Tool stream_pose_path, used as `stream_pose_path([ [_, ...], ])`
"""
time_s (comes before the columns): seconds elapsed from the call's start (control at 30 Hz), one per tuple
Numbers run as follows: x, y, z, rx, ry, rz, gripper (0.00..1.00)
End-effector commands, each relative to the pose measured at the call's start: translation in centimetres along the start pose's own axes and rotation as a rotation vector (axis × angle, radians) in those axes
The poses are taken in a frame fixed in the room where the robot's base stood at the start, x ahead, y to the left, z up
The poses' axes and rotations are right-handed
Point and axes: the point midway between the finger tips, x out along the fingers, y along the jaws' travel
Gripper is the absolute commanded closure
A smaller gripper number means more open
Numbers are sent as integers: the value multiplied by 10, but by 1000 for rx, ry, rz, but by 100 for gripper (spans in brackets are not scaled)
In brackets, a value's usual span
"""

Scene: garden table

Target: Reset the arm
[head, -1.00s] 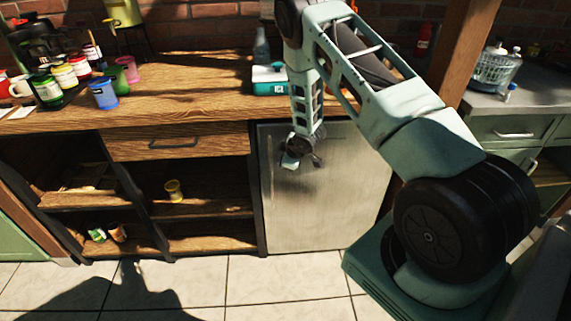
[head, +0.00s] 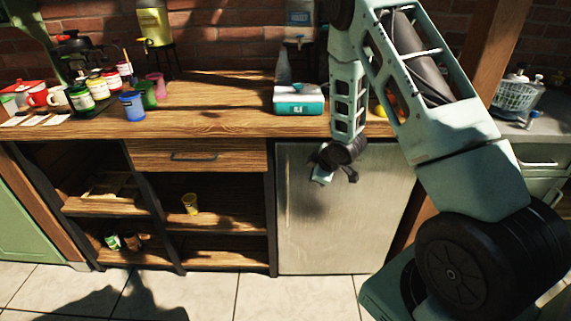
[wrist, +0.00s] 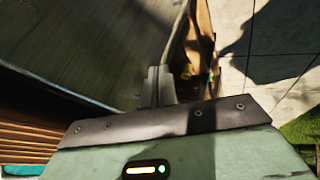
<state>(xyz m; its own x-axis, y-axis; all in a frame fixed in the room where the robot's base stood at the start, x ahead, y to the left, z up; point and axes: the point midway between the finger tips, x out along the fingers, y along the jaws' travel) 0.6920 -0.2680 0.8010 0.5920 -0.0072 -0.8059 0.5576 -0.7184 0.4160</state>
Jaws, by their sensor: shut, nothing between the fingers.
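My gripper (head: 333,174) hangs at the end of my arm, pointing down in front of the metal fridge door (head: 335,225) and below the countertop edge. It holds nothing. In the wrist view its fingers (wrist: 158,85) are together at the middle, with the grey door surface (wrist: 100,40) beside them on the left. Whether the fingers touch the door cannot be told.
The wooden counter (head: 215,98) carries a teal box (head: 298,99), a blue cup (head: 133,106) and several paint jars. Open shelves on the left hold a yellow cup (head: 190,203). A wooden post (head: 490,75) stands on the right. The tiled floor (head: 205,291) in front looks clear.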

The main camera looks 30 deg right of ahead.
Motion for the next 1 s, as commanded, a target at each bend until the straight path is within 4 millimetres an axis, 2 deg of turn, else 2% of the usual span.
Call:
stream_pose_path([
  [0.2,-2,0,0,0,-1,-1,100],
  [0.27,-4,-2,-5,3,-1,-4,100],
  [0.37,-15,-10,-31,23,-7,-19,100],
  [0.47,-39,-32,-75,64,-26,-58,100],
  [0.6,-95,-89,-139,128,-77,-150,100],
  [0.7,-143,-137,-169,156,-127,-224,100],
  [0.83,-211,-200,-187,165,-206,-318,100],
  [0.9,-248,-232,-186,161,-255,-362,100],
  [1.0,-294,-270,-177,145,-322,-409,100],
])
